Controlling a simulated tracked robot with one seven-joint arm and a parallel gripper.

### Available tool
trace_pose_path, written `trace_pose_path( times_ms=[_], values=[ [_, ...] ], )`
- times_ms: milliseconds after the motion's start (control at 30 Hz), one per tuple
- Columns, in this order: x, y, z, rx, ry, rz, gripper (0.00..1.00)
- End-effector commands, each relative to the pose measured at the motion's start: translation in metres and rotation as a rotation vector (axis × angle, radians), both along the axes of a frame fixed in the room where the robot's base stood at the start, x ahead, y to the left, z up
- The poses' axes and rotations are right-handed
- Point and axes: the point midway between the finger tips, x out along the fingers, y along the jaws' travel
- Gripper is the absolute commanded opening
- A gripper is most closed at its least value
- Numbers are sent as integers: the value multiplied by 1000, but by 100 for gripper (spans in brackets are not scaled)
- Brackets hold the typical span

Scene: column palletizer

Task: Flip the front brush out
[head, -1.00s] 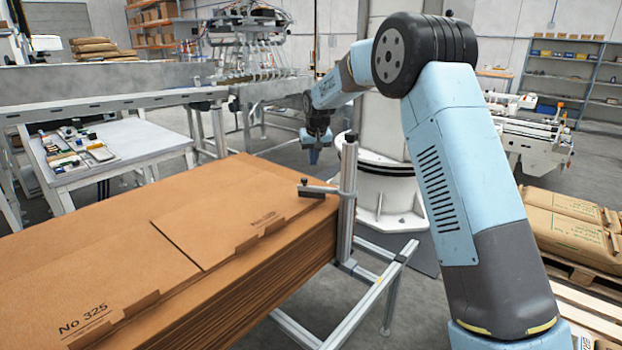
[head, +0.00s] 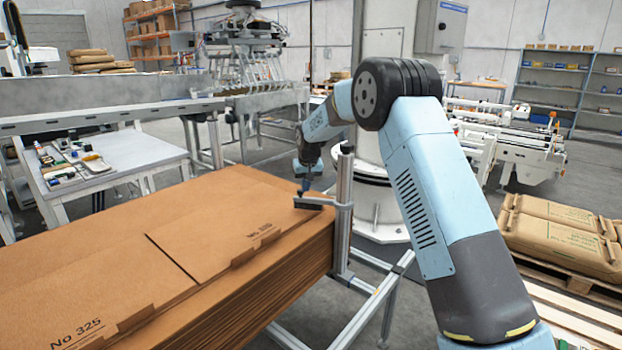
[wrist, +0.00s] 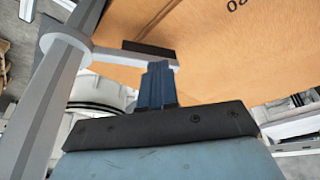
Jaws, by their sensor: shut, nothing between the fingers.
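The front brush (head: 308,203) is a short dark bar on a small arm fixed to a silver upright post (head: 343,210). It lies over the corner of the brown cardboard stack (head: 170,240). In the wrist view the brush (wrist: 148,48) shows dark above the cardboard, its light arm (wrist: 105,57) running left to the post (wrist: 45,100). My gripper (head: 304,189) is just behind the brush in the head view. In the wrist view my gripper (wrist: 158,68) has its blue fingers together, empty, close to the brush arm. I cannot tell whether they touch it.
A metal frame (head: 365,315) stands below the post. A white column base (head: 376,205) is behind it. A side table with small items (head: 105,165) stands at the left. Pallets with brown sacks (head: 560,235) are at the right. Grey floor is open between them.

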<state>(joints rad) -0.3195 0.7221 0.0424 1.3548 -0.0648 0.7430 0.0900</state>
Motion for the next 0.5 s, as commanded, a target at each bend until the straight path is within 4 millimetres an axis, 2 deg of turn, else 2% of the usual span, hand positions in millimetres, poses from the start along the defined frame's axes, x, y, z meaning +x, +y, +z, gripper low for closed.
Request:
trace_pose_path(
  times_ms=[200, 300, 500],
  values=[
    [12, 3, -37, -1, 3, 0, 0],
    [26, 8, -36, 0, -1, 0, 0],
    [42, 12, -38, 0, 1, 0, 0]
  ],
)
